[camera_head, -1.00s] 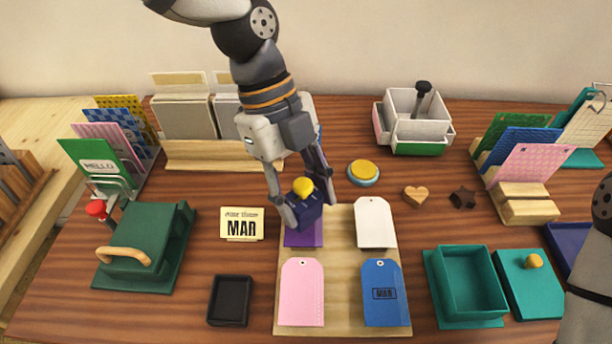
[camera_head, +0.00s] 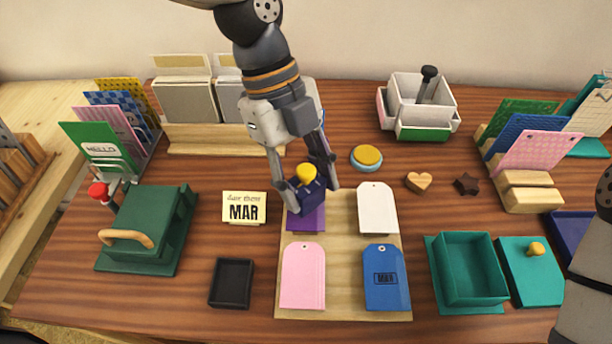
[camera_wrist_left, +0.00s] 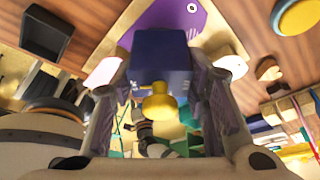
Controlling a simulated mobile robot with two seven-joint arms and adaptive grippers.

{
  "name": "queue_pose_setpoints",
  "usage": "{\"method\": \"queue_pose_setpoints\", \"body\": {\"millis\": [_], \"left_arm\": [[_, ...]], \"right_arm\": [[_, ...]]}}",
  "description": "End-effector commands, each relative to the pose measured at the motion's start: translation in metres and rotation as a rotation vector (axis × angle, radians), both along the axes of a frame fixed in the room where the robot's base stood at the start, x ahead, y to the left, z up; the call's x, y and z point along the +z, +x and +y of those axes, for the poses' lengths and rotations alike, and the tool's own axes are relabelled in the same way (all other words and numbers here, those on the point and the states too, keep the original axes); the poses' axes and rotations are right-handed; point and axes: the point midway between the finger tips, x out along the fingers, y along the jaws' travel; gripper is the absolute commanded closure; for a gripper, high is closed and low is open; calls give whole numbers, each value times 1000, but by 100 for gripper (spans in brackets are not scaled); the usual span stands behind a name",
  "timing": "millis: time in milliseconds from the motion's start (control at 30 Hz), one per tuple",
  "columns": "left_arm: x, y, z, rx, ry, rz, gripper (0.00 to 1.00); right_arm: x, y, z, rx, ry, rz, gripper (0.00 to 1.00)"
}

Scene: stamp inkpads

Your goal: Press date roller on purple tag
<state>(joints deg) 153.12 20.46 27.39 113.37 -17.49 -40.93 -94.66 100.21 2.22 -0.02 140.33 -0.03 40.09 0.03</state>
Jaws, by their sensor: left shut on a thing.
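The date roller (camera_head: 307,196) is a dark blue block with a yellow knob. My left gripper (camera_head: 307,190) is shut on it, with a finger on either side. In the left wrist view the date roller (camera_wrist_left: 160,55) sits between the fingers. The purple tag (camera_head: 305,221) lies at the far left of a wooden board (camera_head: 345,312); the roller hides its far part. The purple tag also shows beyond the roller in the left wrist view (camera_wrist_left: 165,14). I cannot tell whether roller and tag touch. My right gripper is out of view.
The board also holds a white tag (camera_head: 377,208), a pink tag (camera_head: 302,277) and a blue tag (camera_head: 384,290) marked MAR. A MAR card (camera_head: 244,208) and black tray (camera_head: 231,282) lie left. A yellow-topped round pad (camera_head: 367,157) is behind. Teal boxes (camera_head: 470,265) stand right.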

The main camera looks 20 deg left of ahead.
Motion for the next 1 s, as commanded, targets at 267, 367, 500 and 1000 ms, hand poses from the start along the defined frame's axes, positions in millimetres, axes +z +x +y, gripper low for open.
{"method": "queue_pose_setpoints", "body": {"millis": [267,367,500,1000], "left_arm": [[-3,0,0,0,0,0,87],[-5,0,0,0,0,0,87],[-6,0,0,0,0,1,87],[-8,0,0,0,0,1,87]], "right_arm": [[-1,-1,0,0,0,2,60],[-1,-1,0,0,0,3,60],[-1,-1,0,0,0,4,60],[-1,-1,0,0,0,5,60]]}}
